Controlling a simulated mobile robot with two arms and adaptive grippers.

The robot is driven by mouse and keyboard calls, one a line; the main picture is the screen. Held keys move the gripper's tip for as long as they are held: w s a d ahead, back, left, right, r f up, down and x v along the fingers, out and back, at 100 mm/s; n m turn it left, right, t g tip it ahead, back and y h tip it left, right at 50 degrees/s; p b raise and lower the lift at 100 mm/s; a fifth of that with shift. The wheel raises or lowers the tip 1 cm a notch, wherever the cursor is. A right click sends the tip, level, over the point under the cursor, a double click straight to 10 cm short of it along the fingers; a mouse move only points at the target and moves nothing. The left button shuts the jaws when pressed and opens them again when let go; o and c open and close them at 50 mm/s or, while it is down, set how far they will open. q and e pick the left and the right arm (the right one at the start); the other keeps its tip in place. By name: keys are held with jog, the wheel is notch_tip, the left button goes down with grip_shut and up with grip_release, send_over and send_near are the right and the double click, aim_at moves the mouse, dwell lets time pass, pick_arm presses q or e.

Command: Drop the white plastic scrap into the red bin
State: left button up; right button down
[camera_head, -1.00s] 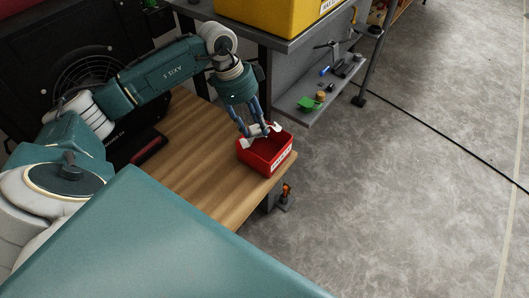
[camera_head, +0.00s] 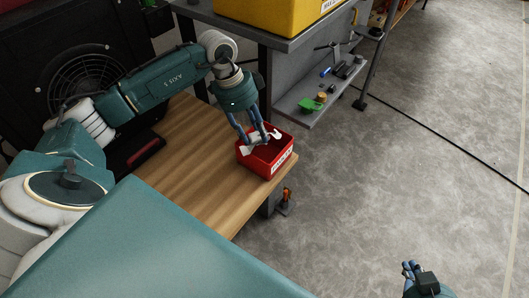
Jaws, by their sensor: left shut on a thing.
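The red bin (camera_head: 269,164) stands on the right end of the wooden table, with a white label on its front side. My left gripper (camera_head: 257,141) points down over the bin's left and back part. It is shut on the white plastic scrap (camera_head: 248,151), whose pale ends stick out on both sides of the fingers at about the height of the rim. I cannot tell whether the scrap touches the bin. My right gripper (camera_head: 408,268) shows at the lower right edge, over the floor and far from the bin; its fingers are too small to judge.
The wooden table (camera_head: 196,190) is clear left of the bin. A grey shelf (camera_head: 301,97) with small tools and a green item (camera_head: 311,106) stands behind it. A yellow box (camera_head: 275,15) sits above. Open concrete floor lies to the right.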

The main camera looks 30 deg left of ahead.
pick_arm(q)
jog(key=o, duration=0.9)
jog(key=shift+o, duration=0.2)
jog(key=v, duration=1.2)
